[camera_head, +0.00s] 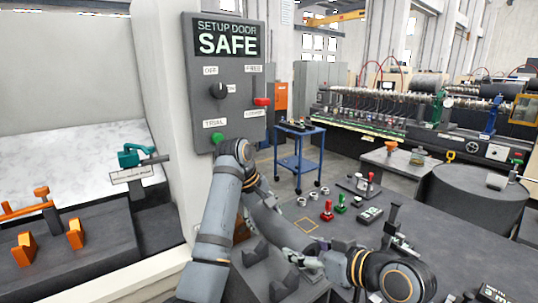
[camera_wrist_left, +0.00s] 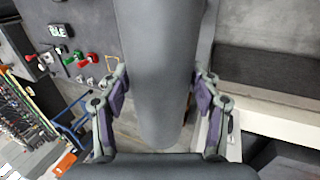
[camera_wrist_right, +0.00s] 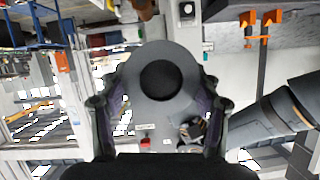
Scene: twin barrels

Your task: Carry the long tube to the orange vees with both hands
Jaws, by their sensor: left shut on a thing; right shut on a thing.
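The long tube is grey. In the left wrist view its thick barrel (camera_wrist_left: 155,60) runs down the middle between the fingers of my left gripper (camera_wrist_left: 160,82), which is shut on it. In the right wrist view my right gripper (camera_wrist_right: 163,92) is shut on the tube, whose round end (camera_wrist_right: 185,60) faces the camera with a dark centre. Two orange vees stand at the left of the head view, one nearer the left edge (camera_head: 25,250) and one to its right (camera_head: 75,234). They also show at the upper right of the right wrist view (camera_wrist_right: 271,17). My arms hide much of the tube in the head view.
Dark vee blocks (camera_head: 283,286) stand on the dark table (camera_head: 450,245) at the front. A control panel (camera_head: 226,80) on a white pillar rises behind my left arm. An orange-handled tool (camera_head: 22,208) lies behind the orange vees. A blue cart (camera_head: 300,152) stands farther back.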

